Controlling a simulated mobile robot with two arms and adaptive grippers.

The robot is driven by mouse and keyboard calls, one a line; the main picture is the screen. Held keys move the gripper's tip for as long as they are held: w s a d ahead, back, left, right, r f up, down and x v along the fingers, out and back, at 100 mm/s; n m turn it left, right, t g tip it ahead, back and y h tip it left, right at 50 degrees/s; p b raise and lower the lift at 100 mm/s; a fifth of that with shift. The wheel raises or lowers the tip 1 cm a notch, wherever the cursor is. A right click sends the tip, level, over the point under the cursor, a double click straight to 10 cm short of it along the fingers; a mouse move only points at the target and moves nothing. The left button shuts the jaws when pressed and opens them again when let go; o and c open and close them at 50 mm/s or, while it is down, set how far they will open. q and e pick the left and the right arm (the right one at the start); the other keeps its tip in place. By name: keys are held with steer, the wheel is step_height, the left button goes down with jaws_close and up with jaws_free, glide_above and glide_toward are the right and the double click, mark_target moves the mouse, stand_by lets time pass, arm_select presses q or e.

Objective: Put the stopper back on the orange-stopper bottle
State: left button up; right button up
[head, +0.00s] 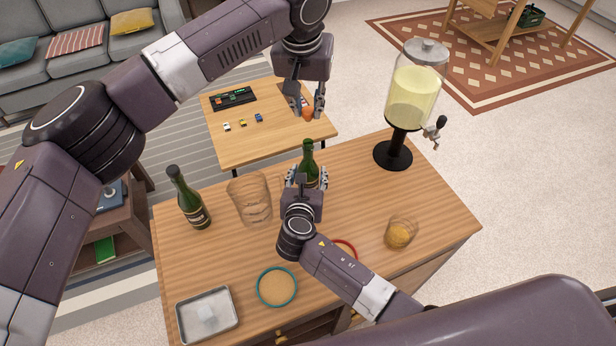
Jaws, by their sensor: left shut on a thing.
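My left gripper (307,108) is shut on the orange stopper (307,115), which hangs from its fingertips. In the head view the stopper shows just above the open mouth of a green bottle (309,156), with a gap between them. That bottle stands on the wooden bar top (350,195). My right gripper (304,176) has its fingers on both sides of this bottle's body and appears shut on it. The bottle's lower part is hidden behind the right gripper. A second green bottle (188,200) with a dark top stands upright at the left.
A large clear glass vessel (250,200) stands just left of the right gripper. A drink dispenser (412,100) stands at the back right. A glass (401,232), a teal-rimmed bowl (277,288), a red-rimmed item (346,247) and a metal tray (207,312) occupy the front.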

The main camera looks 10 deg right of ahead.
steer(key=shift+s, duration=0.1)
jaws_close()
arm_select(q)
glide_above(308, 142)
steer(key=shift+s+a+f, duration=0.1)
steer(key=shift+s+f, duration=0.1)
steer(key=shift+f, duration=1.05)
steer(key=shift+s+a+f, duration=0.1)
steer(key=shift+s+f, duration=0.1)
steer(key=shift+f, duration=1)
steer(key=shift+f, duration=0.1)
steer(key=shift+f, duration=0.8)
arm_select(e)
steer(key=shift+f, duration=0.1)
arm_select(q)
steer(key=shift+f, duration=0.65)
steer(key=o, duration=0.8)
steer(key=shift+o, duration=0.2)
steer(key=shift+r, duration=0.1)
